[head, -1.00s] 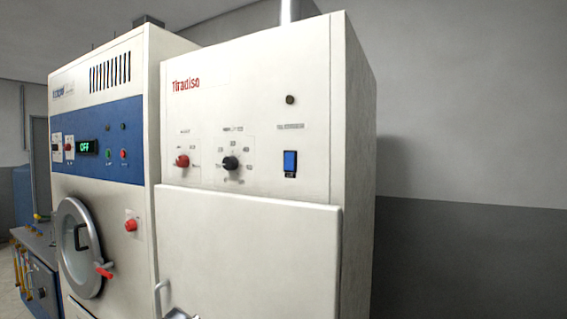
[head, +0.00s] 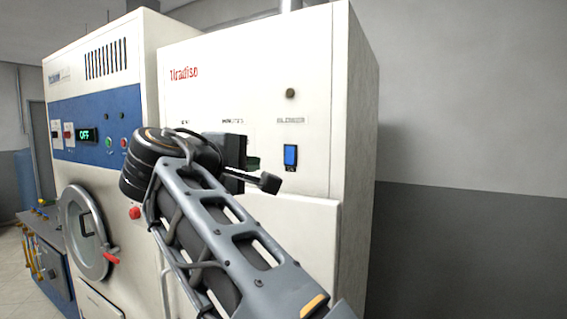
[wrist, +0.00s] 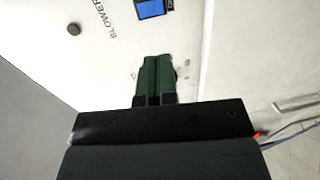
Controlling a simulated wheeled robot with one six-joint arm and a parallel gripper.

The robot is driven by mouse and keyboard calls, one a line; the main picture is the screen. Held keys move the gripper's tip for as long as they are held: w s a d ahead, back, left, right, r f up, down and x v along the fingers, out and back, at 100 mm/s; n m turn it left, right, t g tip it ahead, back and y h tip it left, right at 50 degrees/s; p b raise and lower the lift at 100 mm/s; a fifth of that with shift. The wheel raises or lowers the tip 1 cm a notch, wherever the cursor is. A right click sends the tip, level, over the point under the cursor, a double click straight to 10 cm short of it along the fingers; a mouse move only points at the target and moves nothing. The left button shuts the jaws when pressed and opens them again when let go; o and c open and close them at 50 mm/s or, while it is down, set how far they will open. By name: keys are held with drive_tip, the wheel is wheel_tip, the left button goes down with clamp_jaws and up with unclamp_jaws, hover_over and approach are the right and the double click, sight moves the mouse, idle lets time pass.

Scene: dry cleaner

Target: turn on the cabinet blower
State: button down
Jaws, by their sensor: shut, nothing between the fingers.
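The white Tiradiso cabinet (head: 315,110) stands in front of me in the head view. Its blue rocker switch (head: 290,156) sits on the right of the front panel, below a "BLOWER" label (head: 290,121) and a small dark round lamp (head: 290,93). In the wrist view the switch (wrist: 151,8) is at the top edge, partly cut off. My gripper (wrist: 155,62) is shut and empty, its green fingertips pointing at the white panel below the switch in that picture. In the head view my gripper (head: 253,163) is left of the switch, apart from it. My arm hides the cabinet's knobs.
The grey wall (head: 470,240) on the right is clear.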

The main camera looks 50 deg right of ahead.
sight(288, 162)
drive_tip(key=p+x, duration=0.4)
drive_tip(key=x, duration=1)
